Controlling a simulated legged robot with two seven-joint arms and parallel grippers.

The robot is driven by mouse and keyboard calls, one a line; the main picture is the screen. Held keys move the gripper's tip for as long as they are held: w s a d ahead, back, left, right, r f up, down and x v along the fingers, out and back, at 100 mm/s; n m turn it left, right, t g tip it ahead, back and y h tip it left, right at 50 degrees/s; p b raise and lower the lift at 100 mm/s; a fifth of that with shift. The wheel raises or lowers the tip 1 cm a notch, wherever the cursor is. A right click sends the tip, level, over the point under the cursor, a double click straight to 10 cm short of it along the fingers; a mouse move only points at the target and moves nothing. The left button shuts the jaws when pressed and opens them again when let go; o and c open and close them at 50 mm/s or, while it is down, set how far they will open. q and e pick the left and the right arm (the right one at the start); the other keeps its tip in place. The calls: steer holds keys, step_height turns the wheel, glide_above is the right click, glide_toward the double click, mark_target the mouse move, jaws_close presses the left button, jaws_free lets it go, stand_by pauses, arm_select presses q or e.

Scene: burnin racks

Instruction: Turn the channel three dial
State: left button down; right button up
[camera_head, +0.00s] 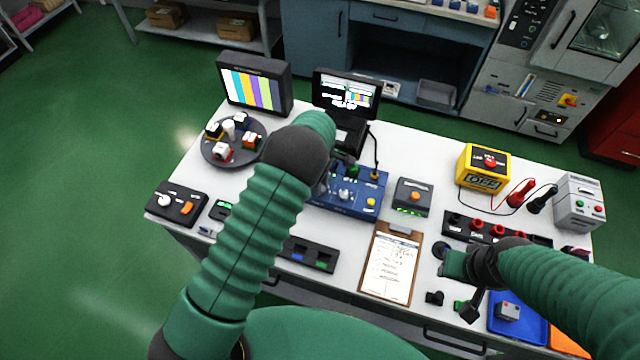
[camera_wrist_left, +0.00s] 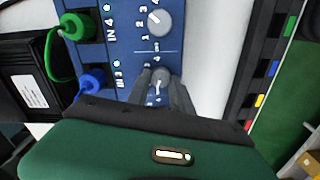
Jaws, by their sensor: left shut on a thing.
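The blue channel box (camera_head: 377,188) stands on the white table, partly hidden behind my left arm. In the left wrist view its panel (camera_wrist_left: 122,42) carries the printed labels IN 4 and IN 3. The grey channel three dial (camera_wrist_left: 158,84) sits on the IN 3 row, with the channel four dial (camera_wrist_left: 158,22) above it. My left gripper (camera_wrist_left: 161,76) is shut on the channel three dial, one finger on each side. In the head view my arm hides its fingertips. My right gripper (camera_head: 452,262) hangs over the table's front right; its finger gap is unclear.
A green plug (camera_wrist_left: 74,27) and a blue plug (camera_wrist_left: 92,80) stick out beside the dials. An orange-button box (camera_head: 412,197) stands right of the blue box, and a clipboard (camera_head: 390,265) lies in front. A monitor (camera_head: 254,84) and a turntable (camera_head: 213,150) stand back left.

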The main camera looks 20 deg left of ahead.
mark_target(323, 188)
arm_select(q)
steer(key=shift+s+d+f+n, duration=0.15)
steer(key=shift+n, duration=0.5)
steer(key=shift+s+d+f+n, duration=0.1)
steer(key=shift+s+d+n, duration=0.05)
steer(key=shift+n, duration=0.5)
steer(key=c, duration=1.2)
jaws_free()
steer(key=shift+w+r, duration=0.1)
steer(key=shift+o, duration=0.3)
arm_select(e)
steer(key=shift+d+f, duration=0.1)
steer(key=shift+d, duration=0.15)
arm_select(q)
steer(key=shift+w+r, duration=0.1)
steer(key=shift+w, duration=0.1)
step_height(323, 188, up, 17)
steer(key=b, duration=0.2)
arm_select(e)
step_height(323, 188, down, 2)
steer(key=shift+a, duration=0.1)
arm_select(q)
steer(key=shift+d+f, duration=0.1)
steer(key=shift+f, duration=0.1)
